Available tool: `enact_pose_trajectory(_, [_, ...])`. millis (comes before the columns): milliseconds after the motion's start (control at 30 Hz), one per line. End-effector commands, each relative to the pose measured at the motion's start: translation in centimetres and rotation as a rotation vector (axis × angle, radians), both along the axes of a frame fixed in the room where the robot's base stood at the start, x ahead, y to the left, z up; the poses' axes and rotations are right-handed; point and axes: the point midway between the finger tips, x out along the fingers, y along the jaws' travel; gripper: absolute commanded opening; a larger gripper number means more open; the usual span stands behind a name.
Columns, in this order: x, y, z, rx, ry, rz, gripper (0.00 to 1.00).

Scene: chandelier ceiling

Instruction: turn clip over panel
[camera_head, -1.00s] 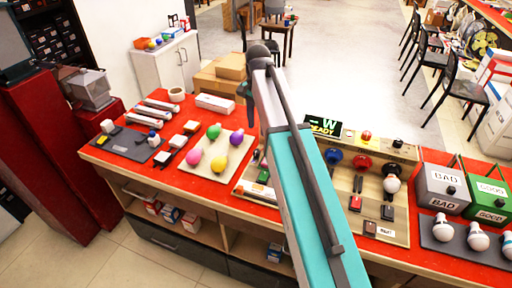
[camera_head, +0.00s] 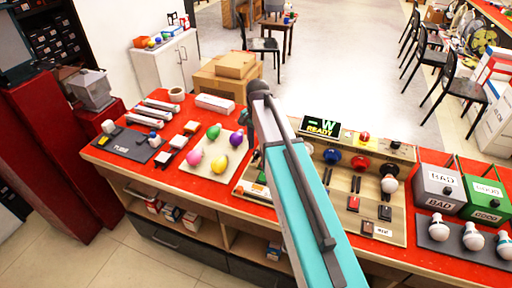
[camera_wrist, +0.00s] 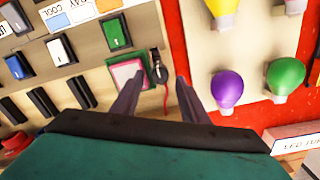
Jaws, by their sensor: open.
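My gripper (camera_wrist: 161,82) is open in the wrist view, with its two dark fingers apart. A small dark piece (camera_wrist: 157,66), perhaps the clip, shows just beyond and between the fingertips, with a thin red cord running down from it. Nothing is gripped. Left of it a pink-edged pale square (camera_wrist: 127,75) lies on the beige panel (camera_wrist: 92,57). In the head view this panel (camera_head: 397,226) is partly behind my arm. The clip cannot be made out there, and my gripper's fingers are mostly hidden.
Purple (camera_wrist: 228,87) and green (camera_wrist: 286,75) bulbs stand on a board right of my gripper. Several switches (camera_wrist: 61,50) line the panel's left. A lit READY display (camera_head: 320,127) stands behind my arm. BAD (camera_head: 441,187) and GOOD (camera_head: 487,190) boxes are at right.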

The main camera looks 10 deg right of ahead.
Motion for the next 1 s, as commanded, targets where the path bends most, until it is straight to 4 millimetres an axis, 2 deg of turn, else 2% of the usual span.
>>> enact_pose_trajectory(200, [-0.04, 0.04, -0.85, -0.001, 0.001, 0.001, 0.4])
enact_pose_trajectory(467, [-0.02, 0.07, -0.89, 0.0, 0.0, 0.001, 0.4])
enact_pose_trajectory(500, [-0.02, 0.07, -0.89, 0.0, 0.0, 0.001, 0.39])
enact_pose_trajectory(733, [0.0, 0.11, -0.87, 0.001, -0.001, 0.001, 0.0])
enact_pose_trajectory(1000, [0.06, 0.32, -0.84, 0.002, -0.002, 0.016, 0.0])
